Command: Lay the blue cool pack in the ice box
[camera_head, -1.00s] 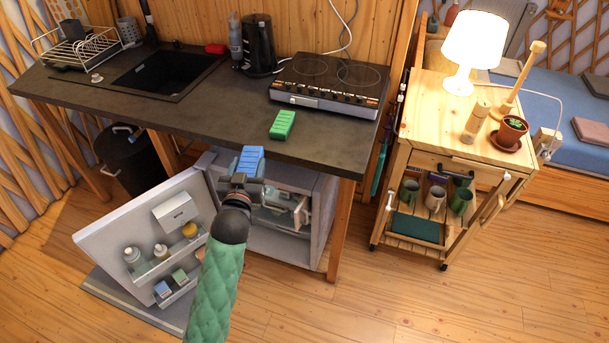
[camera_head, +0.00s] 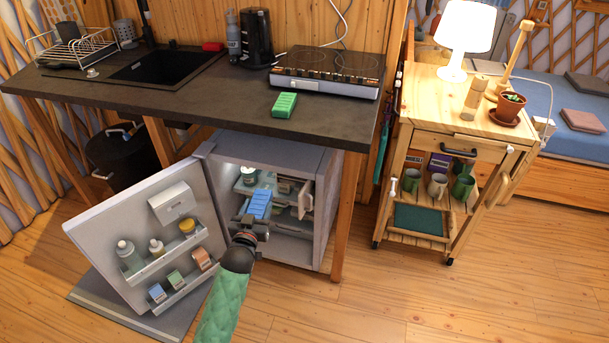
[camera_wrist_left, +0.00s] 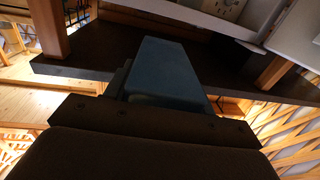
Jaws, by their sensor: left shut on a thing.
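My left gripper (camera_head: 247,226) is shut on the blue cool pack (camera_head: 259,204) and holds it at the open front of the small fridge (camera_head: 318,165). The pack also shows dark blue in the left wrist view (camera_wrist_left: 165,72), standing out beyond the gripper. Inside the fridge, the ice box appears as a small compartment behind the pack, with a little pale flap (camera_head: 306,201) standing open at its right. The pack and gripper hide part of the compartment, so I cannot tell whether the pack touches it. My right gripper is not in view.
The open fridge door (camera_head: 95,232), with bottles and cartons on its shelves, stands left of my arm. The worktop (camera_head: 190,105) overhangs the fridge and carries a green pack (camera_head: 284,105) and a hob (camera_head: 328,72). A wooden trolley (camera_head: 410,150) stands at the right.

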